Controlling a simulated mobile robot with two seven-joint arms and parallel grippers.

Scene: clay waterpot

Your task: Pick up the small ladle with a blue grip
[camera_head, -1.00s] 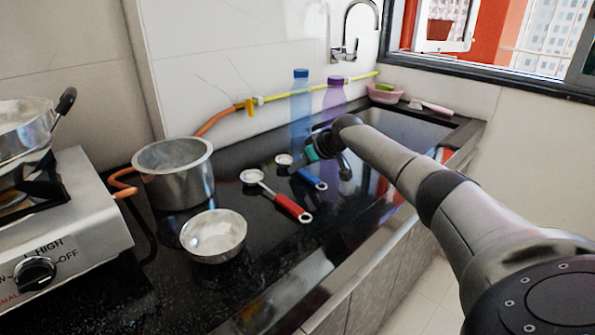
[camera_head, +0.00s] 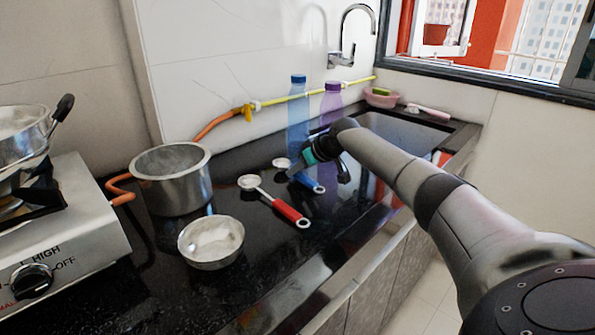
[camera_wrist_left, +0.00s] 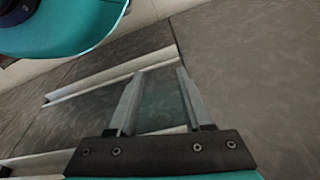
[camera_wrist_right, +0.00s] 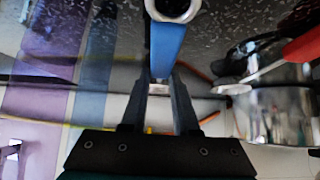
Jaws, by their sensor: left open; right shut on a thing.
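The small ladle with a blue grip (camera_head: 315,187) lies on the black counter in the head view, its small round bowl (camera_head: 281,163) to the left. My right gripper (camera_head: 296,171) is over it. In the right wrist view, the blue grip (camera_wrist_right: 167,45) runs between the fingers of my right gripper (camera_wrist_right: 161,78), which is shut on it. I cannot tell whether the ladle is clear of the counter. My left gripper (camera_wrist_left: 160,74) is open and empty in the left wrist view, in front of grey panels; it is out of the head view.
A red-grip ladle (camera_head: 290,212) lies just in front. A steel bowl (camera_head: 211,243), a steel pot (camera_head: 172,180) and a stove (camera_head: 65,235) are at left. Blue (camera_head: 298,115) and purple (camera_head: 331,105) bottles stand behind my right gripper. The sink (camera_head: 405,130) is at back right.

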